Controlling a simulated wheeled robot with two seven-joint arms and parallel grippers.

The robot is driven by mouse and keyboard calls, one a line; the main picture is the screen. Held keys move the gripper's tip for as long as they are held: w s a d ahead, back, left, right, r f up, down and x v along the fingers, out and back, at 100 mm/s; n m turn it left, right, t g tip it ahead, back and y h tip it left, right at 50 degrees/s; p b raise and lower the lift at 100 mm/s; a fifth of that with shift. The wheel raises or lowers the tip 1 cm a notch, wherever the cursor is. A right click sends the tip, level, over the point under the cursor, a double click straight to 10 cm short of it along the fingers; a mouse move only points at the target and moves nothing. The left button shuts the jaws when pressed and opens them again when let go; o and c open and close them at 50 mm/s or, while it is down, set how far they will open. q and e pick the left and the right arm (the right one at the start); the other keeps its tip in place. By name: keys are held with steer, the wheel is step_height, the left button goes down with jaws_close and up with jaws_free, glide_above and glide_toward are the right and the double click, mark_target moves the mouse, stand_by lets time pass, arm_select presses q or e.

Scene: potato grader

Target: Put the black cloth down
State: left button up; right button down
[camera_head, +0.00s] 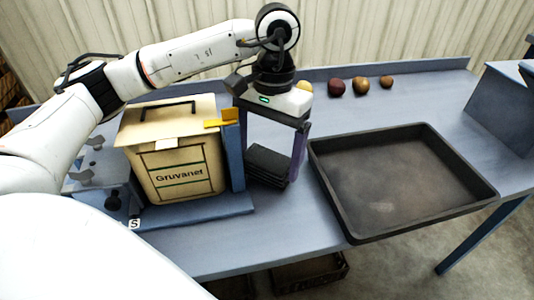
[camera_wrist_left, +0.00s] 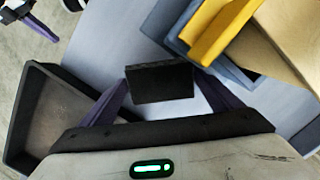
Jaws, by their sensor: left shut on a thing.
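The black cloth (camera_head: 267,163) looks like a small folded dark block with layered edges. It sits between the purple fingers of my left gripper (camera_head: 270,176), just right of the cream box. In the left wrist view the cloth (camera_wrist_left: 161,84) lies between the two fingertips of the left gripper (camera_wrist_left: 163,88), which is shut on it. The cloth is low over the blue-grey table (camera_head: 215,244); I cannot tell whether it touches it. A purple finger of what looks like my right gripper (camera_wrist_left: 38,24) shows at the wrist view's top left; its jaw state is unclear.
A cream box (camera_head: 180,165) marked "Gruvanet" stands in a blue holder (camera_head: 236,158) close left of the gripper, with a yellow piece (camera_head: 220,123) at its top. A dark empty tray (camera_head: 335,200) lies to the right. Several potatoes (camera_head: 361,86) lie at the back.

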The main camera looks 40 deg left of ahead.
mark_target(271, 155)
arm_select(q)
steer(key=shift+f+b, duration=0.55)
steer(key=shift+b, duration=0.05)
arm_select(e)
steer(key=shift+w+f, duration=0.1)
steer(key=shift+f, duration=0.3)
arm_select(q)
steer(key=o, duration=0.8)
steer(key=shift+s+f, duration=0.1)
arm_select(e)
steer(key=shift+a+r, duration=0.1)
steer(key=shift+a, duration=0.05)
arm_select(q)
steer(key=shift+r+p, duration=0.3)
steer(key=shift+p, duration=0.05)
steer(key=r+p, duration=0.1)
steer(key=r, duration=0.3)
steer(key=w+r+p, duration=0.1)
steer(key=r, duration=0.7)
steer(key=shift+w+r+p, duration=0.3)
steer(key=shift+r+p, duration=0.05)
steer(key=shift+p, duration=0.05)
arm_select(e)
steer(key=shift+s+d+r, duration=0.35)
steer(key=shift+d+r, duration=0.2)
steer(key=shift+r, duration=0.2)
